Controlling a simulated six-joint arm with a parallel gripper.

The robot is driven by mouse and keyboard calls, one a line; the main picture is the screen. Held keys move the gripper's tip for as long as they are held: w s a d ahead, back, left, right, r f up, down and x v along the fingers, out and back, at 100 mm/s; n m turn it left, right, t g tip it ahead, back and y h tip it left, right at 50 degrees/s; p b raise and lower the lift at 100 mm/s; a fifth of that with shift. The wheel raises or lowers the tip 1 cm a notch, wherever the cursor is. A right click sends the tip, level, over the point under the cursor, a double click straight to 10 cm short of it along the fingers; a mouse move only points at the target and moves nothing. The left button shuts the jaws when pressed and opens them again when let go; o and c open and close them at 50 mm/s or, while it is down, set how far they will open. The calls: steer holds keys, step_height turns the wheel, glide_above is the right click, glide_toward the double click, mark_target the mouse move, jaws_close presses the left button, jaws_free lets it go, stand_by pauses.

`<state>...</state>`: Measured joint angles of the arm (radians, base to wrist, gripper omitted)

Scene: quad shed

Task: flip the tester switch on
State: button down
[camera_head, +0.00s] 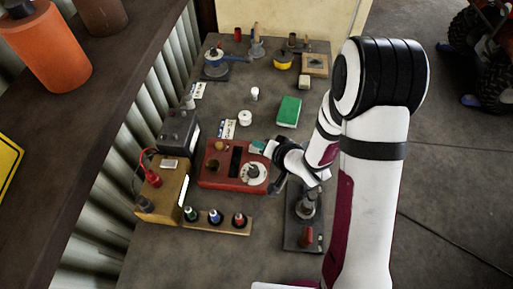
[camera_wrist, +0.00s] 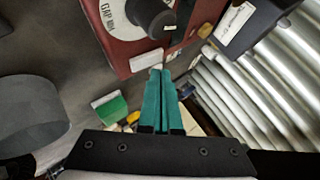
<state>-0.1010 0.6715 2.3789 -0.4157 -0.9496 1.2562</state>
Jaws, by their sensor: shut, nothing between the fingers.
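A red box (camera_head: 211,178) with a dark slot, small brassy knobs and a white dial (camera_head: 253,174) stands mid-bench; it seems to be the tester. In the wrist view the red box (camera_wrist: 122,48) shows at the top, with a black knob (camera_wrist: 150,14) on a dial lettered "GAP MM". My gripper (camera_head: 259,147) is at the box's far right corner, its teal fingers pressed together and empty. In the wrist view the fingertips (camera_wrist: 161,68) end beside the box's edge, near a white label. I cannot tell if they touch it. I cannot clearly make out the switch or its position.
A tan box with a red clamp (camera_head: 168,203) and a dark box (camera_head: 177,131) stand left of the red box. A green box (camera_head: 289,111) lies behind. A dark stand (camera_head: 292,235) sits under my arm.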

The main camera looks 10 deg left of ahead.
steer(key=shift+f, duration=0.1)
steer(key=shift+f, duration=0.4)
stand_by(0.5)
steer(key=shift+r, duration=0.45)
steer(key=shift+d+r, duration=0.2)
steer(key=shift+r, duration=1.05)
steer(key=shift+d+r, duration=0.2)
steer(key=shift+r, duration=1.05)
